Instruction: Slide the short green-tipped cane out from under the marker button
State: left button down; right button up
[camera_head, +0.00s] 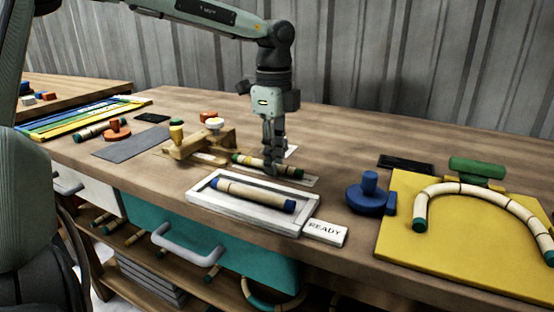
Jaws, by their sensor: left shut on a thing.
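My left gripper (272,170) points straight down in the middle of the table and is shut on a short pale cane (253,161). A blue knobbed button (369,196) stands at the right. My right gripper is not in view.
A white tray (197,195) holding a blue-tipped cane (256,195) sits in front, beside a READY sign (325,232). A wooden jig (199,147) stands left of my gripper.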

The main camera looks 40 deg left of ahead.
pick_arm(q)
jog(key=c, duration=1.4)
grip_release()
jog(key=shift+o, duration=0.2)
jog(key=shift+r, duration=0.1)
notch_tip(320, 180, up, 12)
